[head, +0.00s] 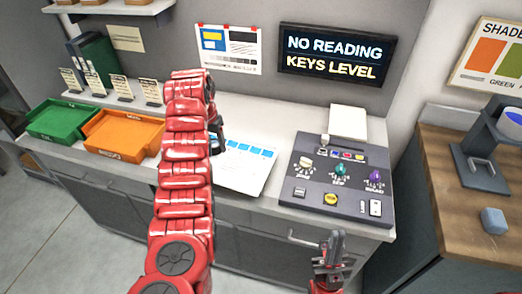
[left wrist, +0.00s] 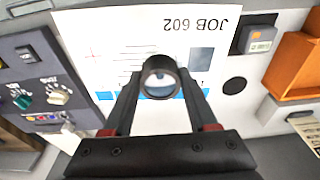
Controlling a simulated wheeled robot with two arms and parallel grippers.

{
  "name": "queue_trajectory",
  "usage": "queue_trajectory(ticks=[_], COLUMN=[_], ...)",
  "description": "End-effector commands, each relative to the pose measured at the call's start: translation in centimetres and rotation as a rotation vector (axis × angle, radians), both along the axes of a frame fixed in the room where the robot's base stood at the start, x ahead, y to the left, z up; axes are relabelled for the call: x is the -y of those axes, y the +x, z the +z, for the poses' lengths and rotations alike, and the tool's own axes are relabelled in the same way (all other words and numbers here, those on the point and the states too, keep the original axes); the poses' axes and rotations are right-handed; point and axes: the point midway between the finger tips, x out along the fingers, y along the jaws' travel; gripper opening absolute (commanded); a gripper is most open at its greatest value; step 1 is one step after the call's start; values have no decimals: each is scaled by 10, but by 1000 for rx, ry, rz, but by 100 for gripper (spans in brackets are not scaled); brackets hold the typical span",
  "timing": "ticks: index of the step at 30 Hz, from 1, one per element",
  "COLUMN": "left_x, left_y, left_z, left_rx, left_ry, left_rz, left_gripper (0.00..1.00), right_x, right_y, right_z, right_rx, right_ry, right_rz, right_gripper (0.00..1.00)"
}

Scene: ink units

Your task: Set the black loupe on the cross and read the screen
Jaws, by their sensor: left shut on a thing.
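My left gripper (left wrist: 160,92) is shut on the black loupe (left wrist: 147,68), a dark ring with a clear lens, over the white JOB 602 sheet (left wrist: 100,25). I cannot tell whether the loupe touches the sheet. A thin red cross (left wrist: 93,56) is printed on the sheet, left of the loupe in the left wrist view. In the head view my left arm hides part of the sheet (head: 255,180) and most of the gripper. The screen (head: 335,55) on the wall reads "NO READING" and "KEYS LEVEL". My right gripper (head: 331,243) is in front of the counter; its opening is unclear.
A dark control panel (head: 328,205) with knobs and keys stands right of the sheet. An orange tray (head: 110,140) and a green tray (head: 62,122) stand at the left. A white block (head: 348,121) is behind the panel. A wooden table (head: 440,180) with a blue-grey cube (head: 494,220) is at right.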

Motion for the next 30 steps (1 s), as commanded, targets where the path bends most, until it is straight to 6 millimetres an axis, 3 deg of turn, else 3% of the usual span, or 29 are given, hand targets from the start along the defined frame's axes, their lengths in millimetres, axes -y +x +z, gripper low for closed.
queue_trajectory(ticks=[1, 9, 16, 22, 30], left_x=[5, 66, 109, 120, 120], left_y=[2, -11, -28, -34, -35], left_z=[-1, -27, -32, -35, -55], left_rx=[-2, -7, -1, -1, -4], left_ry=[0, -5, -2, 1, 1], left_rz=[-44, -296, -435, -466, -466], left_gripper=[3, 3, 3, 3, 3], right_x=[0, 0, 0, 0, 0], right_y=[0, 0, 0, 0, 0], right_z=[12, 42, 57, 59, 58], right_rx=[0, -1, 0, 0, 0], right_ry=[0, 0, 0, 0, 0], right_rz=[0, 0, 0, 0, 0], right_gripper=[0, 0, 0, 0, 0])
